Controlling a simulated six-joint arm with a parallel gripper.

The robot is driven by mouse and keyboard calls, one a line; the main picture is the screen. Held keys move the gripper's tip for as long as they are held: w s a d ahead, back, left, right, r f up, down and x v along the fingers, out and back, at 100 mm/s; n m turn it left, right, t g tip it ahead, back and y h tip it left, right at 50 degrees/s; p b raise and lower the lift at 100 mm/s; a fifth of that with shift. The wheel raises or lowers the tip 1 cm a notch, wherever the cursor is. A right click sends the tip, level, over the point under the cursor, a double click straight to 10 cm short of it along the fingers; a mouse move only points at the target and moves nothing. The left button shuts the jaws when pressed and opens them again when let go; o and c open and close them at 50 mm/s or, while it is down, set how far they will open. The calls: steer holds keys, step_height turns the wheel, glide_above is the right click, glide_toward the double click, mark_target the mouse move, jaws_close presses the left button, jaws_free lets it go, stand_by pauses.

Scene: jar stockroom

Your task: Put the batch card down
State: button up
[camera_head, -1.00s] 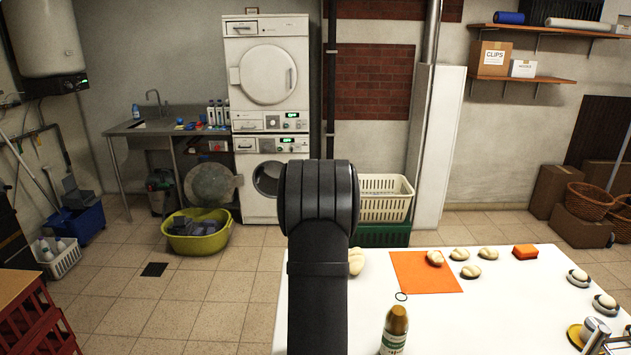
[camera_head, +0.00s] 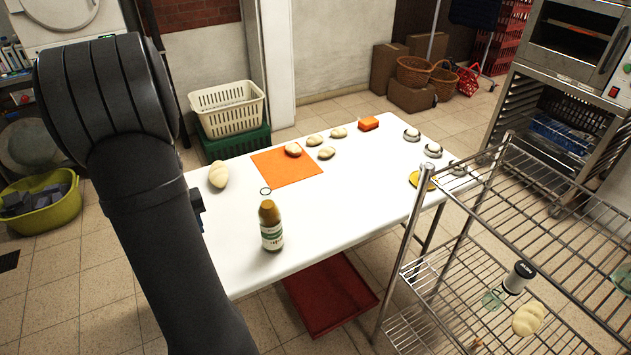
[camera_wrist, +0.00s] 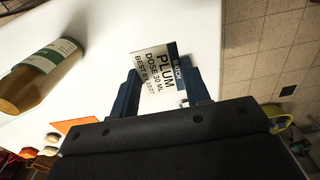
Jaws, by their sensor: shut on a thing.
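The batch card (camera_wrist: 152,68) is a small white card with a dark blue "BATCH" strip and the words "PLUM, DOSE 30 ML". My gripper (camera_wrist: 162,72) is shut on it in the wrist view, with its dark blue fingers at the card's lower edge. The white table (camera_head: 350,205) lies behind the card. I cannot tell how high above it the card is. In the head view my arm hides the card and most of the gripper; only a bit of blue shows at the table's left edge.
An orange mat (camera_head: 285,170), several pale rolls and an orange block (camera_head: 368,123) lie farther back. A wire rack (camera_head: 460,235) stands right. The table's middle is bare.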

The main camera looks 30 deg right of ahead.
steer(key=shift+r, duration=0.9)
steer(key=w+d, duration=0.4)
steer(key=d, duration=0.6)
steer(key=w+d, duration=0.4)
steer(key=d, duration=0.7)
steer(key=s+d, duration=0.3)
steer(key=d, duration=1.7)
glide_above(291, 196)
steer(key=f, duration=1.1)
steer(key=shift+s+d+f, duration=0.15)
steer(key=shift+s+f, duration=0.1)
steer(key=shift+f, duration=0.15)
steer(key=shift+w+f, duration=0.1)
steer(key=shift+w, duration=0.1)
steer(key=shift+f, duration=2)
